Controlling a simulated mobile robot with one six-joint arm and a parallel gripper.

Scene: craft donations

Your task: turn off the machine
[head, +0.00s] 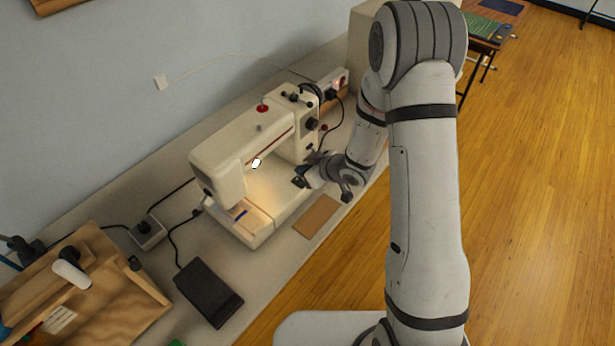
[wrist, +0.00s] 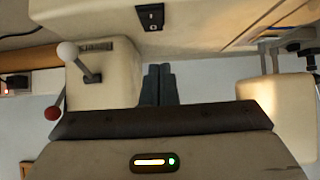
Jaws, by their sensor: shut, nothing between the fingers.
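The cream sewing machine (head: 225,150) stands on the bench against the wall. Its lamp (head: 256,163) glows white and lights the bed below. In the wrist view a black rocker switch (wrist: 150,17) sits on a cream surface of the machine, at the top middle; I cannot tell its position. My gripper (head: 303,180) is beside the machine's right-hand pillar. In the wrist view my gripper's dark fingers (wrist: 160,72) are together and empty, pointing toward the machine below the switch in the picture. They look apart from the switch.
A black foot pedal (head: 208,292) and a brown flat piece (head: 317,216) lie on the bench. A wooden tray (head: 140,310) with tools stands at lower left. A power strip (head: 338,82) with a red light is behind the machine. A lever with a white ball (wrist: 66,50) is near my fingers.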

